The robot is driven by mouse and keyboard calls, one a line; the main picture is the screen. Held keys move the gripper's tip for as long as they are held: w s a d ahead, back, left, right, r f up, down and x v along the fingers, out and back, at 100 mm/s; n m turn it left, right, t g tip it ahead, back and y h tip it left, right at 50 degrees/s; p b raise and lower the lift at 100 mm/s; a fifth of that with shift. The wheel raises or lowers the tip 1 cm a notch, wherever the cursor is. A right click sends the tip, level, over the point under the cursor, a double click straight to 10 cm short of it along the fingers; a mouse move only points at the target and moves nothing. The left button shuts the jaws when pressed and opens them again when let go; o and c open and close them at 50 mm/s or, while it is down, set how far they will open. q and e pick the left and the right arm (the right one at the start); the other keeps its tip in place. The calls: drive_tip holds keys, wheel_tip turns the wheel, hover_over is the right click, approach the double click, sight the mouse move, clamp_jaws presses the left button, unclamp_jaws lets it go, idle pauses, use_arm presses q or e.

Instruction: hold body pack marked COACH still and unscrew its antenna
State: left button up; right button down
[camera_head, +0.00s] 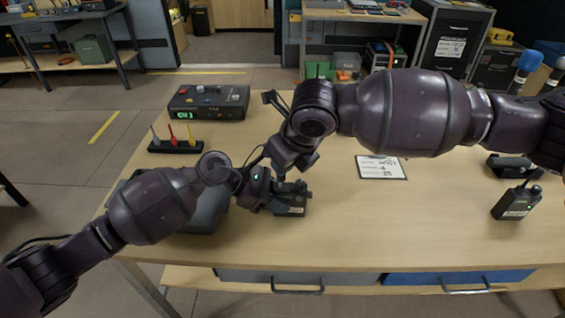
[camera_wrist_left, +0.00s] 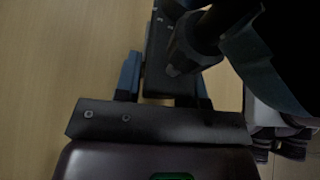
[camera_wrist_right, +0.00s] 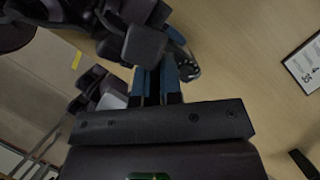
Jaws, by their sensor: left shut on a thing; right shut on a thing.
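A dark body pack (camera_head: 291,208) stands near the table's middle, a pale label on its front too small to read. My left gripper (camera_head: 273,197) is shut on it from the left; in the left wrist view the blue fingers (camera_wrist_left: 162,82) lie on either side of the dark pack (camera_wrist_left: 158,45). My right gripper (camera_head: 285,177) comes down from above, just over the pack's top. In the right wrist view its blue fingers (camera_wrist_right: 157,82) are close together. The antenna between them is hidden, so I cannot see how it sits on the pack.
A second body pack (camera_head: 515,204) with an antenna stands at the right, near a dark box (camera_head: 513,166). A labelled white sheet (camera_head: 381,167) lies right of centre. A control box (camera_head: 208,102) and a rack of coloured tools (camera_head: 175,147) are at the back left. The front middle is clear.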

use_arm(q)
drive_tip(key=shift+s+f, duration=0.2)
drive_tip(key=shift+f, duration=0.25)
use_arm(e)
drive_tip(key=shift+a+r, duration=0.15)
drive_tip(key=shift+r, duration=0.7)
drive_tip(key=shift+a+r, duration=0.15)
drive_tip(key=shift+r, duration=0.7)
use_arm(q)
drive_tip(key=o, duration=1.1)
use_arm(e)
drive_tip(key=shift+d+f, duration=0.25)
drive_tip(key=shift+f, duration=0.05)
use_arm(q)
drive_tip(key=v, duration=1.2)
drive_tip(key=shift+w+a+r, duration=0.1)
drive_tip(key=shift+w+r, duration=0.15)
drive_tip(key=shift+r, duration=0.3)
drive_tip(key=shift+s, duration=0.1)
use_arm(e)
drive_tip(key=shift+s, duration=0.1)
